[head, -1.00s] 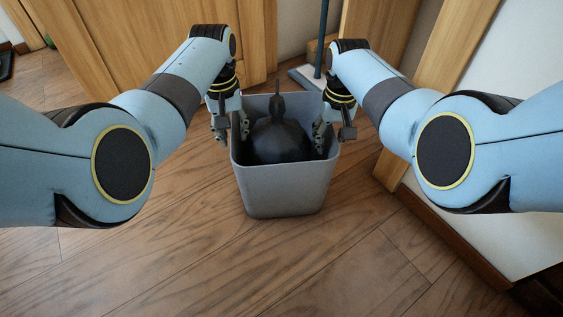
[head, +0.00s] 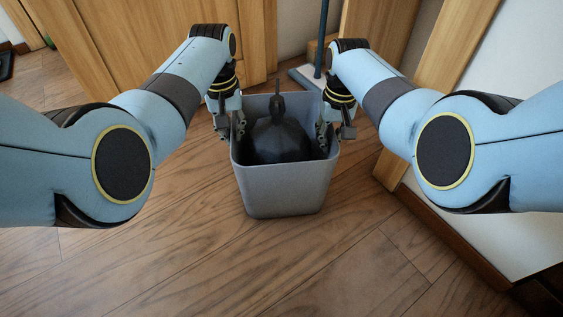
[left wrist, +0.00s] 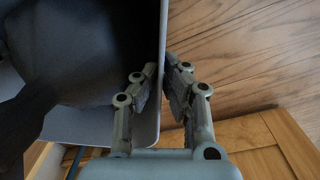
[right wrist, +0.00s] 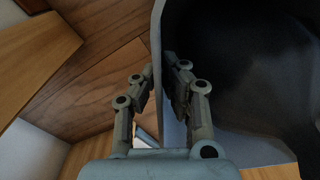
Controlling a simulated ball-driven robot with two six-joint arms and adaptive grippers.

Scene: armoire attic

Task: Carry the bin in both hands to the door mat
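The grey bin (head: 285,190) stands upright on the wooden floor between my arms, with a dark rounded thing (head: 280,140) inside it. My left gripper (head: 232,128) is closed on the bin's left wall, one finger inside and one outside. The left wrist view shows that wall (left wrist: 162,40) between the fingers (left wrist: 158,72). My right gripper (head: 332,132) is closed on the right wall in the same way. The right wrist view shows the wall (right wrist: 157,40) between its fingers (right wrist: 160,68). I cannot make out a door mat for certain.
Wooden furniture (head: 160,40) stands behind the bin on the left. A broom-like tool (head: 322,50) stands behind it on the right. A wooden edge and white wall (head: 470,240) bound the right side. The floor in front and to the left (head: 130,260) is clear.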

